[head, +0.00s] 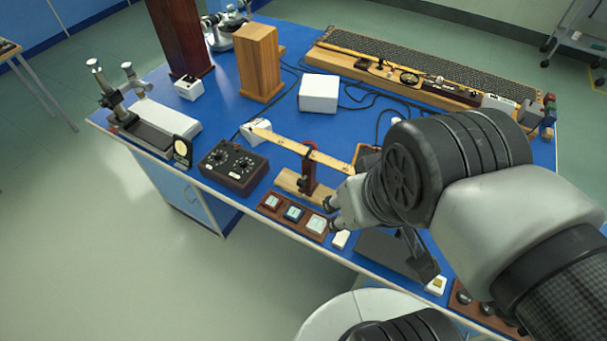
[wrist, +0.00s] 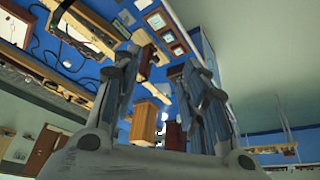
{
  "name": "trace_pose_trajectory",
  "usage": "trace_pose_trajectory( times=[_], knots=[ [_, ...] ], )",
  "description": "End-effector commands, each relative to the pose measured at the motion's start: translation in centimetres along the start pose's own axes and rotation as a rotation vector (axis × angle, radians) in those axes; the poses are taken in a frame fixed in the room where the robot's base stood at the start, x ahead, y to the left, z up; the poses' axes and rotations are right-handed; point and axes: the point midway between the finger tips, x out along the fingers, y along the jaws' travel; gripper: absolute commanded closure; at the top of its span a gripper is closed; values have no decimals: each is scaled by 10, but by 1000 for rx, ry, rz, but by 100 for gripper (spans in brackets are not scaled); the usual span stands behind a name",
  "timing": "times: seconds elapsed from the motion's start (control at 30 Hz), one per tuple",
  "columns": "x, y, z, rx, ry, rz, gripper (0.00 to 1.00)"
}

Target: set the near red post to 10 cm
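A dark red post (head: 309,172) stands upright on a light wooden base near the front edge of the blue bench. A long, pale wooden beam (head: 285,144) crosses at its upper part and slants down to the right; any scale marks are too small to read. My gripper (head: 332,213) is just right of the post's base in the head view, apart from it as far as I can see. In the wrist view my gripper (wrist: 160,65) has its fingers spread with nothing held between them. My arm hides the bench right of the post.
A tray of small framed tiles (head: 292,213) lies in front of the post. A black knob box (head: 233,166) stands to the left. A white box (head: 318,93) and wooden block (head: 258,62) stand behind. A long wooden-framed apparatus (head: 425,70) runs along the back. Cables cross the bench.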

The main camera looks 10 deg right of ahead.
Motion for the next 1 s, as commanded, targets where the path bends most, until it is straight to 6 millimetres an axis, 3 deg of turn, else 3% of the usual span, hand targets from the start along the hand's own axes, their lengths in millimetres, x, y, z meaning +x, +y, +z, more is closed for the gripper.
trace_pose_trajectory(
  times=[0.2,0.37,0.73,1.0],
  knots=[
    [3,0,0,-23,-30,7,60],
    [22,3,0,-156,-185,62,60],
    [89,9,-20,-694,-634,345,60],
    [152,-12,-46,-1134,-852,627,60]
  ],
)
